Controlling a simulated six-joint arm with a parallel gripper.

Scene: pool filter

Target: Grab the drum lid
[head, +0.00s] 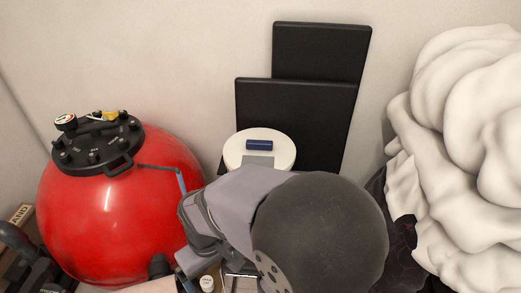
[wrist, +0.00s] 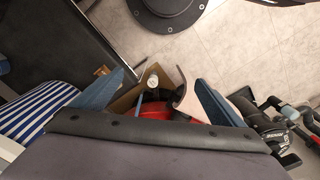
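A white round lid (head: 236,150) with a dark blue handle (head: 259,145) on top sits level in the head view, in front of black panels. I take it to be the drum lid; any drum under it is hidden by my arm. My gripper (head: 181,222) is left of the lid and nearer the camera, apart from it. In the wrist view my gripper (wrist: 160,84) shows two blue fingers spread wide, not holding anything. The white lid cannot be made out in the wrist view.
A big red filter tank (head: 120,225) with a black valve top (head: 97,146) stands at left. Black panels (head: 295,110) lean on the wall behind the lid. A bulky white heap (head: 465,120) fills the right. A cardboard box (wrist: 126,103) with items lies beyond my fingers.

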